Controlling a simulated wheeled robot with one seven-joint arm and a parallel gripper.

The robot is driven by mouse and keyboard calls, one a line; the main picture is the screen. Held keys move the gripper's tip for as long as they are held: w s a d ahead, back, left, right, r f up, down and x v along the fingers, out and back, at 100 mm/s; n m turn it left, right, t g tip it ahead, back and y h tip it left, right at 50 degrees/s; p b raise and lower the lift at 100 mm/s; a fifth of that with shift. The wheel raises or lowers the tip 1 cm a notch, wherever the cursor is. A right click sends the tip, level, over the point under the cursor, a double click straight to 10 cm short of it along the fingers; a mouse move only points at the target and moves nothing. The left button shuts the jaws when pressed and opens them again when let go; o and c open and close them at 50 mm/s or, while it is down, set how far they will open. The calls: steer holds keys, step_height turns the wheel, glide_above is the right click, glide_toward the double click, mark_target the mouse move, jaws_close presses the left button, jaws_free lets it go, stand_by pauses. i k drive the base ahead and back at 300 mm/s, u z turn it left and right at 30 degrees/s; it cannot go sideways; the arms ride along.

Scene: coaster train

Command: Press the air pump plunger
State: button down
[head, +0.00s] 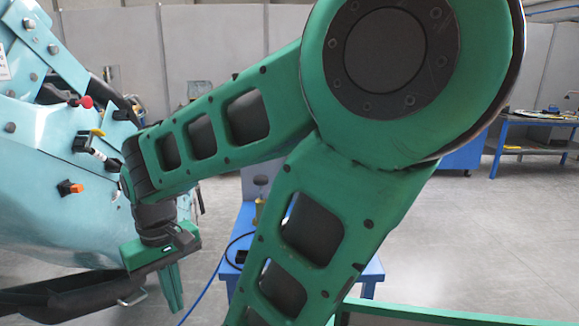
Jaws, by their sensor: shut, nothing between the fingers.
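What looks like the air pump (258,211) stands upright on a blue stand, seen between my arm links. It has a dark round plunger knob (261,180) on top and a brass-coloured part below. My arm hides part of the pump's surroundings. My gripper (174,303) hangs with its green fingers pointing down, left of the pump and apart from it. The fingers are together with nothing held. Nothing touches the plunger knob.
The blue stand (372,272) is partly behind my arm. The light-blue coaster train (50,195), with knobs and levers, fills the left side, close to my gripper. A blue workbench (535,125) stands far right; open floor lies before it.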

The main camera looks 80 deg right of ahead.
mark_target(259, 180)
steer(key=z, duration=1)
steer(key=k, duration=0.5)
steer(key=u, duration=0.1)
steer(key=i, duration=0.5)
steer(key=u, duration=0.05)
